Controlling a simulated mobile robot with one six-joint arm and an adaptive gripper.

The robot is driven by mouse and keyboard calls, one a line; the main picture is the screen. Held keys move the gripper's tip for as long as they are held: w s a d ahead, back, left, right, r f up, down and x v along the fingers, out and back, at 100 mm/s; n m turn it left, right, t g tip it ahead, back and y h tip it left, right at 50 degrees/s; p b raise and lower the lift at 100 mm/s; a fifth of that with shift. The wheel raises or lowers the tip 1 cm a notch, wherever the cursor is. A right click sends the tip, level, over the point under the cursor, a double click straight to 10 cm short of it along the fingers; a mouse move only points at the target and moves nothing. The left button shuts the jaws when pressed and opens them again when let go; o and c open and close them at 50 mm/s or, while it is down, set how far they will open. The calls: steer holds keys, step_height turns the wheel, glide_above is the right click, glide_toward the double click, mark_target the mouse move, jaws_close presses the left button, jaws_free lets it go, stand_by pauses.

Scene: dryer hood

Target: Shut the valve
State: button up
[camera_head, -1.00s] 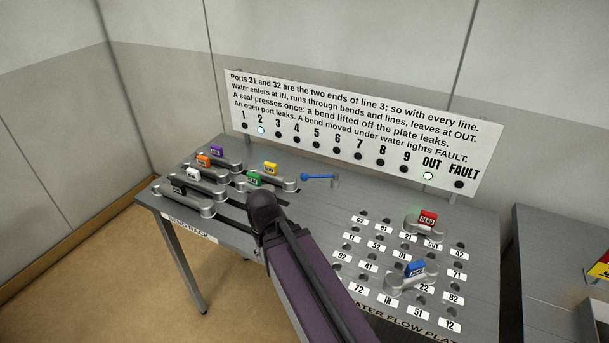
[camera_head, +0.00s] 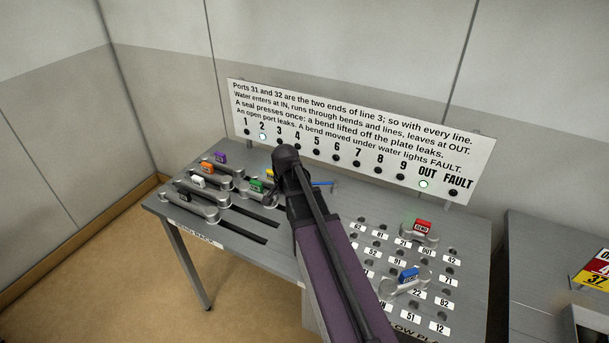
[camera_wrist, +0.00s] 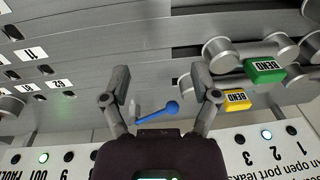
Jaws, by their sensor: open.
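The valve's blue lever (camera_head: 322,184) shows in the head view just right of my arm, partly hidden behind it. In the wrist view the blue lever (camera_wrist: 158,111) lies between my two fingers, with its round end toward the right finger and a grey stem at its left end. My gripper (camera_wrist: 163,88) is open and apart from the lever. In the head view the fingers are hidden by my arm. On the sign panel (camera_head: 360,122) the lamps under 2 (camera_head: 263,136) and OUT (camera_head: 423,184) are lit; the FAULT lamp (camera_head: 453,192) is dark.
Several bends with coloured tags stand in the rack at left, including a green one (camera_wrist: 265,69) and a yellow one (camera_wrist: 236,98) close to my right finger. A red bend (camera_head: 422,228) and a blue bend (camera_head: 408,277) sit on the port plate at right.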

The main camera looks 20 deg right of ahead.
mark_target(319, 183)
steer(key=w+d+r+m+t+p, duration=0.1)
steer(key=w+d+r+m+p, duration=0.4)
steer(key=w+d+m, duration=0.4)
steer(key=d+r, duration=0.1)
steer(key=d, duration=0.2)
steer(key=shift+w+r, duration=0.35)
steer(key=shift+r, duration=0.05)
steer(key=shift+d+f, duration=0.1)
steer(key=shift+f, duration=0.1)
steer(key=w+f+b, duration=0.1)
steer(key=f+b, duration=0.7)
steer(key=b, duration=0.1)
steer(key=w+f+b, duration=0.1)
steer(key=f+b, duration=0.3)
steer(key=f, duration=0.1)
steer(key=shift+w+d+f, duration=0.1)
steer(key=shift+w+d, duration=0.1)
steer(key=shift+w, duration=0.1)
jaws_close()
